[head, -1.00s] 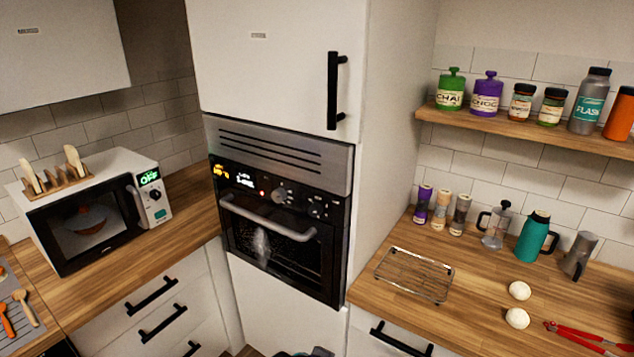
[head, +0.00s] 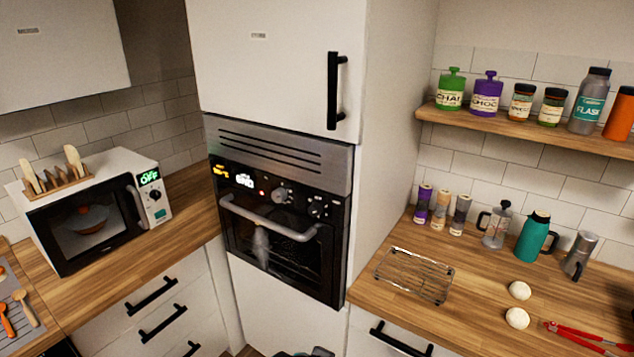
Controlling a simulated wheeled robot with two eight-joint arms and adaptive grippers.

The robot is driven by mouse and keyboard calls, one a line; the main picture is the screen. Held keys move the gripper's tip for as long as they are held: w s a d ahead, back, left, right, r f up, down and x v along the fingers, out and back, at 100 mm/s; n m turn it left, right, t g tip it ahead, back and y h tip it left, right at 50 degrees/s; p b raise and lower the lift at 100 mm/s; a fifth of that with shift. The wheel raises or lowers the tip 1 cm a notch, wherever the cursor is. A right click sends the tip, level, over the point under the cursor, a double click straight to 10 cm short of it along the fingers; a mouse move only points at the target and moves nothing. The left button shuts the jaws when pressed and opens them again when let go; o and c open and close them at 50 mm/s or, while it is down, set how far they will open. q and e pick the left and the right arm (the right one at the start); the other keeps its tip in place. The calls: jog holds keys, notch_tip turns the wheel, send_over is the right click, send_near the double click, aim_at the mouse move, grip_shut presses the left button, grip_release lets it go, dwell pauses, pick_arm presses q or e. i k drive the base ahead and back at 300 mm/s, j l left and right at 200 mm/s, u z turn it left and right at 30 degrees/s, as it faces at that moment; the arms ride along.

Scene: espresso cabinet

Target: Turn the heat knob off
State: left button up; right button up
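The built-in oven (head: 284,258) stands in the tall white cabinet, its door shut. Its black control panel has a larger round knob (head: 279,195) left of centre and a smaller knob (head: 317,208) to the right. I cannot read the knob markings, so I cannot tell which is the heat knob or where it points. An orange display (head: 221,170) and a white display (head: 244,181) are lit, and a small red light (head: 262,192) glows. Neither of my grippers shows in the head view.
The oven's bar handle (head: 268,221) runs across below the knobs. A microwave (head: 92,211) stands on the left counter, its display reading OFF. A wire rack (head: 414,275) and two white balls (head: 518,303) lie on the right counter. A tall cabinet handle (head: 335,91) juts out above.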

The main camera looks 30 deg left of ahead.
aim_at(279, 195)
jog(key=u, duration=1.3)
